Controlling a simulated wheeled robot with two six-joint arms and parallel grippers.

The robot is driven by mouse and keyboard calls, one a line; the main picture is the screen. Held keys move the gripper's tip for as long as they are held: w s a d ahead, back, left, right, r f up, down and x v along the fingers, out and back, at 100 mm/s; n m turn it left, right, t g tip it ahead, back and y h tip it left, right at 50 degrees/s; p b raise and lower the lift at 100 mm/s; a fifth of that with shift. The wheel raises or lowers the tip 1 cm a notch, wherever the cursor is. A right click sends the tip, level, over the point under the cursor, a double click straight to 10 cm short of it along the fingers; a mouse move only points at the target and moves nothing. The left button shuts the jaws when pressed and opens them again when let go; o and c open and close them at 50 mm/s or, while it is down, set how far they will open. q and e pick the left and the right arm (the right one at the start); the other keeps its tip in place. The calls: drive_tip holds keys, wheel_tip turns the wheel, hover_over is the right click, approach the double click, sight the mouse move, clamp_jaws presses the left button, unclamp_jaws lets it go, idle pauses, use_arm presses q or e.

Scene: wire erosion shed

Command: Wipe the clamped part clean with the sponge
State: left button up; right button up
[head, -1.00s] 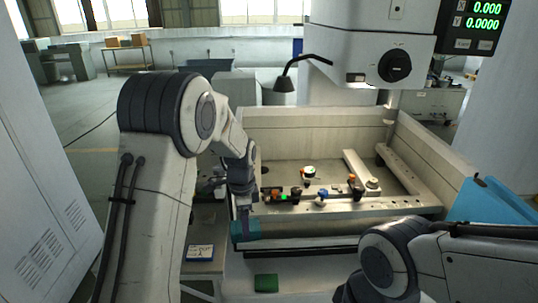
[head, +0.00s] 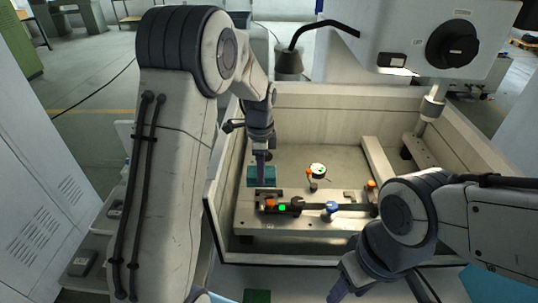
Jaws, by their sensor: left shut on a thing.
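My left gripper (head: 263,153) points down inside the machine tank, shut on a teal sponge (head: 262,177). The sponge hangs near the back left of the clamping rail, behind the clamps; I cannot tell whether it touches anything below. A small bright green part (head: 282,208) sits on the rail, between an orange-knobbed clamp (head: 270,203) and a dark clamp (head: 297,204). It looks like the clamped part, but it is small and its surface is hard to read. My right gripper (head: 338,292) is at the bottom edge, partly cut off, and its jaws cannot be made out.
The tank's front wall (head: 330,260) and left wall (head: 215,215) surround the work area. A blue-knobbed piece (head: 331,209) and a white round dial (head: 317,170) stand nearby. A dark green block (head: 257,296) lies in front.

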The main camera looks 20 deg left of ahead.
use_arm(q)
drive_tip(key=shift+w+a+f, duration=0.1)
drive_tip(key=shift+w, duration=0.1)
drive_tip(key=shift+f, duration=0.15)
drive_tip(key=shift+f+b, duration=0.65)
drive_tip(key=shift+b, duration=0.15)
wheel_tip(320, 180, down, 4)
drive_tip(key=b, duration=0.3)
drive_tip(key=shift+f, duration=0.1)
drive_tip(key=shift+f+b, duration=0.8)
drive_tip(key=shift+f, duration=0.15)
